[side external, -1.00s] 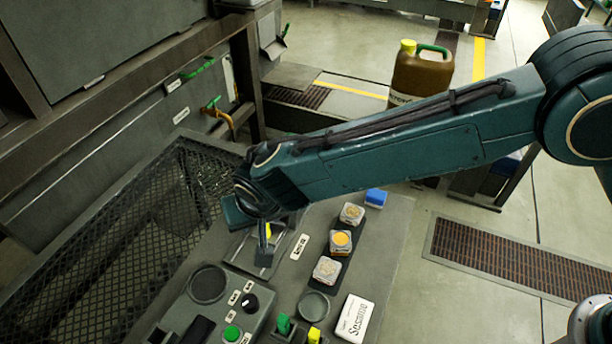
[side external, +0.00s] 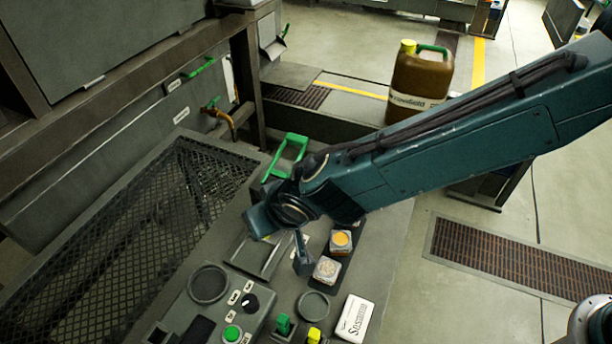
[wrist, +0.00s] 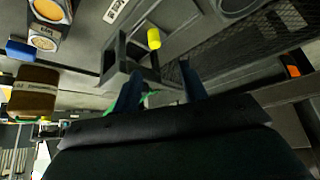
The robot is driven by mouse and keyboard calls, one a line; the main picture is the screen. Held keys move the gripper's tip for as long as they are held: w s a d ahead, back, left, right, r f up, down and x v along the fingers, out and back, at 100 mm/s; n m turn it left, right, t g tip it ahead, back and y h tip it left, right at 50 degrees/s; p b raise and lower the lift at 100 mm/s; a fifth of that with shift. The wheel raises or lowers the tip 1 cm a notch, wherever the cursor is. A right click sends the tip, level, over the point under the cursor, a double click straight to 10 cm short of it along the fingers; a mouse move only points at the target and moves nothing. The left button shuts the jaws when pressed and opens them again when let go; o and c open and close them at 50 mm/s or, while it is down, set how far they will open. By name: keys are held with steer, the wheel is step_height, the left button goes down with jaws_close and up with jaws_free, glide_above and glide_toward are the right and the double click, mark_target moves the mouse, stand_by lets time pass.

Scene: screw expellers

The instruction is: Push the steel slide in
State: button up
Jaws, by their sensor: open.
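The steel slide (side external: 256,258) appears to be the flat grey plate in a shallow frame on the bench panel. A yellow knob on a dark stem (wrist: 153,38) stands beside a grey frame in the wrist view; a bit of yellow shows beside my gripper in the side view. My gripper (side external: 284,248) is open and empty, just above and to the right of the plate. In the wrist view its two blue fingers (wrist: 160,85) are spread, with the knob ahead of them. Whether they touch anything is unclear. My wrist hides the plate's far end.
Sample boxes (side external: 327,269) stand close to the right of my gripper. A green handle (side external: 288,153) rises behind my wrist. A control panel with a green button (side external: 232,332) lies in front, and a mesh guard (side external: 120,245) is at left. A brown jug (side external: 418,82) stands behind.

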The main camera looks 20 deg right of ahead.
steer(key=shift+s+d+f+n+t+y, duration=0.85)
steer(key=shift+s+d+n+y, duration=0.55)
steer(key=shift+s+d+n, duration=0.25)
steer(key=x, duration=1.3)
steer(key=shift+a, duration=0.1)
steer(key=a, duration=0.1)
steer(key=s+a, duration=0.1)
steer(key=a, duration=0.1)
steer(key=shift+s+f, duration=0.35)
steer(key=shift+s, duration=0.05)
steer(key=v, duration=1.4)
